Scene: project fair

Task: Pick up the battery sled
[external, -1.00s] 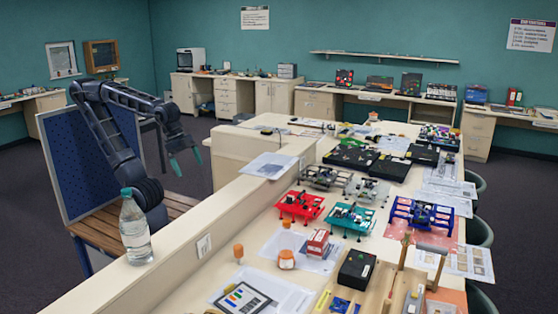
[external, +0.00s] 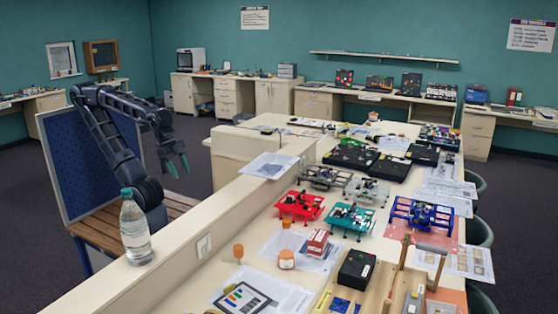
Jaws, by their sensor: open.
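My gripper (external: 179,167) is open and empty. It hangs in the air at the left, in front of the blue perforated panel's right side and well away from the objects on the long table. Several sled-like frames with parts on top stand on that table: a red one (external: 300,206), a teal one (external: 352,219), a blue one (external: 424,214) and grey ones behind (external: 324,177). I cannot tell which of them, if any, is the battery sled. A black box (external: 356,270) lies nearer the front.
A pale low wall (external: 215,227) runs between my arm and the long table. A water bottle (external: 135,228) stands on it at the front left. Small orange-topped items, a red-and-white block (external: 317,242) and papers (external: 269,165) lie around. The floor beyond my gripper is clear.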

